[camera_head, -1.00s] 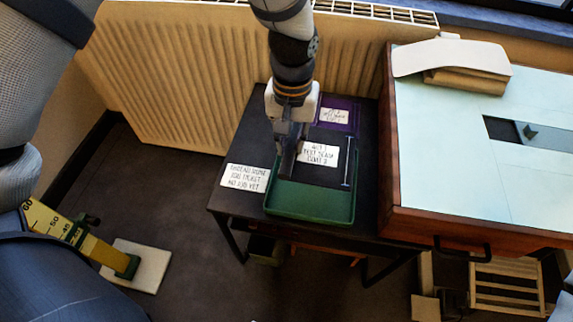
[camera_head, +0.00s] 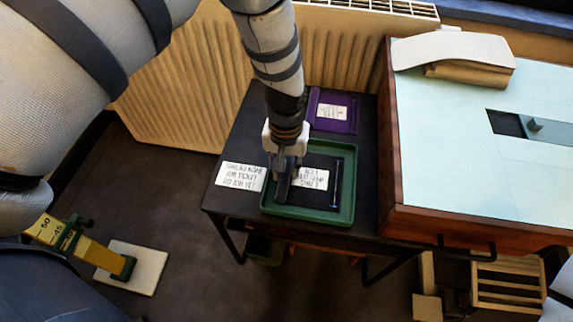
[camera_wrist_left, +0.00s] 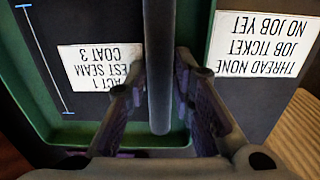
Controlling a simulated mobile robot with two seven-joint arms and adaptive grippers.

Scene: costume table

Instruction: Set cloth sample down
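The cloth sample (camera_head: 318,200) is a dark flat panel with a white "ACT 1 TEST SEAM COAT 3" label and a pale line along one side. It lies within the green tray (camera_head: 350,205); whether it fully touches the floor is unclear. It also shows in the left wrist view (camera_wrist_left: 90,95). A grey upright bar (camera_wrist_left: 160,75) stands over the sample; how they join is hidden. My left gripper (camera_head: 283,178) points down over the tray's left part. In the left wrist view its fingers (camera_wrist_left: 160,62) close around this bar. My right gripper is out of view.
A white job ticket card (camera_head: 241,177) lies left of the tray on the dark table (camera_head: 228,202). A purple tray (camera_head: 333,110) with a label stands behind. A wooden-sided cabinet (camera_head: 393,170) rises close on the right. A ribbed radiator (camera_head: 190,90) stands behind.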

